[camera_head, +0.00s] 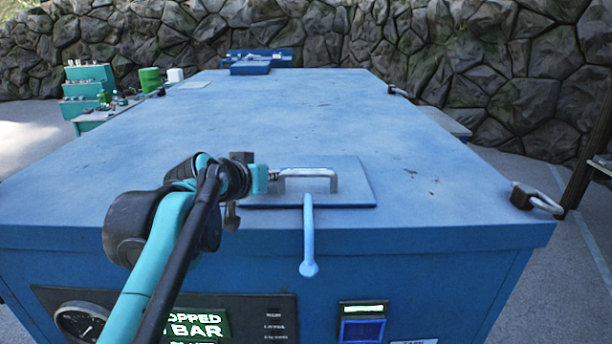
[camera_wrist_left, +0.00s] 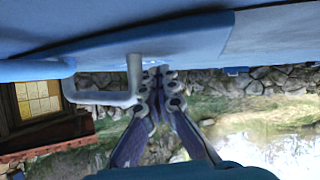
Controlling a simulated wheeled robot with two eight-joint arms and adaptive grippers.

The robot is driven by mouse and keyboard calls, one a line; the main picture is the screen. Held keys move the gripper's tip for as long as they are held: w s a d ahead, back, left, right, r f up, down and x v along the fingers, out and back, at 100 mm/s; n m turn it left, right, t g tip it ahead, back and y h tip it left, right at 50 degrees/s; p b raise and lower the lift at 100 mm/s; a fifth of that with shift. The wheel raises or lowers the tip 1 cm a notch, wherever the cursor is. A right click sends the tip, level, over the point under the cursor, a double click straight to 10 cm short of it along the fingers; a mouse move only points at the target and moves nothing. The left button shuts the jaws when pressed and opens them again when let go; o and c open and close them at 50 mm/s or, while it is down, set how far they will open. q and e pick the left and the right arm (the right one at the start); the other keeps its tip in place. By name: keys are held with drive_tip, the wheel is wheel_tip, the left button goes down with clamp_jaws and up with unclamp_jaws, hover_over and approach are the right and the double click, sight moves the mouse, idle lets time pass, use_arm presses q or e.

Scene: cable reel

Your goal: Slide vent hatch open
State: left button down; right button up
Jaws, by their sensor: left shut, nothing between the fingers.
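The vent hatch (camera_head: 352,192) is a flat blue plate lying on top of a big blue machine, near its front edge. A silver bar handle (camera_head: 308,172) stands on it; the handle also shows in the left wrist view (camera_wrist_left: 100,98). My left gripper (camera_head: 272,177) is at the handle's left end, shut and empty. In the left wrist view its closed fingertips (camera_wrist_left: 160,75) are beside the handle, close under the blue surface; I cannot tell whether they touch it. My right gripper is not in view.
A light-blue lever (camera_head: 308,235) hangs over the machine's front edge below the hatch. A gauge (camera_head: 82,322) and a lit panel (camera_head: 195,323) are on the front. Latches (camera_head: 537,199) sit at the right edge. The top behind the hatch is mostly clear.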

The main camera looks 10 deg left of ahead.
sight(298, 189)
use_arm(q)
drive_tip(key=shift+w+d, duration=0.25)
drive_tip(key=shift+d, duration=0.8)
drive_tip(key=shift+w+d, duration=0.2)
drive_tip(key=shift+d, duration=0.85)
drive_tip(key=shift+w+d, duration=0.25)
drive_tip(key=shift+d, duration=0.8)
drive_tip(key=shift+a+r+p, duration=0.4)
drive_tip(key=shift+r+p, duration=0.3)
drive_tip(key=shift+s+a+r+p, duration=0.25)
drive_tip(key=shift+a+r+p, duration=0.45)
drive_tip(key=shift+r, duration=0.15)
drive_tip(key=shift+d, duration=0.1)
drive_tip(key=s+d+r+p, duration=0.2)
drive_tip(key=s+p, duration=0.1)
drive_tip(key=s, duration=0.8)
drive_tip(key=shift+s+d, duration=0.35)
drive_tip(key=shift+w, duration=0.1)
